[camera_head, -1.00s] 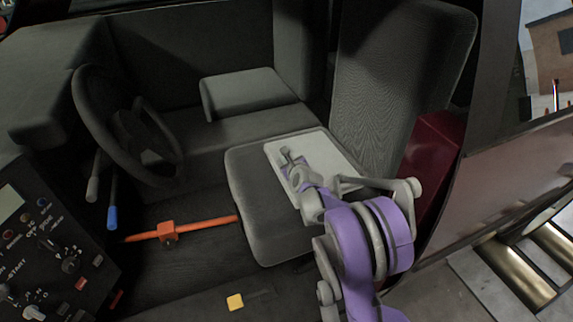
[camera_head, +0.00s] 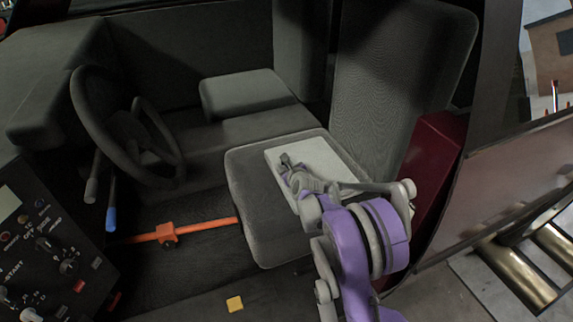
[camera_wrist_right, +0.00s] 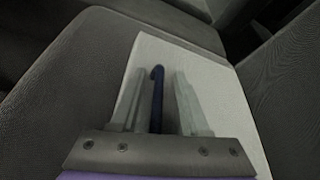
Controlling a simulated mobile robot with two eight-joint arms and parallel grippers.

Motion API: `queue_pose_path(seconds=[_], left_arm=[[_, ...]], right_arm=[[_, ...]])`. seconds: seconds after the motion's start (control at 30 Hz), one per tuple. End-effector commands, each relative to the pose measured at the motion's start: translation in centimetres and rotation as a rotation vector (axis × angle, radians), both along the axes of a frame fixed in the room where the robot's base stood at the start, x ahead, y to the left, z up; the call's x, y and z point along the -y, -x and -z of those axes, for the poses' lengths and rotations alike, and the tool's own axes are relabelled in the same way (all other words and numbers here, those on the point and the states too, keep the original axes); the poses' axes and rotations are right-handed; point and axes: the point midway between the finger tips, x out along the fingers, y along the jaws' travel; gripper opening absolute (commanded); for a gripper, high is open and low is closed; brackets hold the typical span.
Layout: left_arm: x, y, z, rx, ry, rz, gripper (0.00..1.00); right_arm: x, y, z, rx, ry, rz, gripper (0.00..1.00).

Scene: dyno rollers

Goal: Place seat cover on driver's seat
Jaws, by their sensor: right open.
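The seat cover, a flat pale rectangle (camera_head: 327,151), lies on the cushion of the driver's seat (camera_head: 250,192), towards its back and right part. It looks flat, and its near right part is hidden by my arm. My right gripper (camera_head: 287,161) is over the cover. In the right wrist view the cover (camera_wrist_right: 222,88) lies beneath my right gripper (camera_wrist_right: 160,74). Its two fingers are apart, with a dark blue hooked piece (camera_wrist_right: 157,98) showing between them. I cannot tell whether the fingers touch the cover. My left gripper is not in view.
The seat's backrest (camera_head: 400,75) rises behind the cushion. The steering wheel (camera_head: 85,120) and a control panel (camera_head: 50,245) are at the left. An orange bar (camera_head: 168,235) runs across the floor to the seat. A dark red panel (camera_head: 428,165) stands at the right.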

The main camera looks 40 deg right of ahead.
Motion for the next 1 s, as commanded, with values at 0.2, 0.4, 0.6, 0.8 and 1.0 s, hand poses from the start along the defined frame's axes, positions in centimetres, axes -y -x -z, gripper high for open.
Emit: queue_pose_path(seconds=[0.2,0.4,0.6,0.8,1.0], left_arm=[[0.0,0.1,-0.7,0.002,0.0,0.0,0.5],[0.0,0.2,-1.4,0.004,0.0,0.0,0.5],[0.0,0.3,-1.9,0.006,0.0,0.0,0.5],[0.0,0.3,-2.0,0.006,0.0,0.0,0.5],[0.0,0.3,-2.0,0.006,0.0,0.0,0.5]], right_arm=[[-1.4,3.2,-1.5,0.0,0.0,0.0,0.46],[-3.0,6.9,-3.1,0.0,0.0,0.0,0.46],[-4.1,9.4,-4.1,0.0,-0.001,0.0,0.46],[-4.4,10.1,-4.4,0.0,0.0,0.0,0.46],[-8.1,10.6,-4.8,-0.114,0.136,-0.135,0.46]])
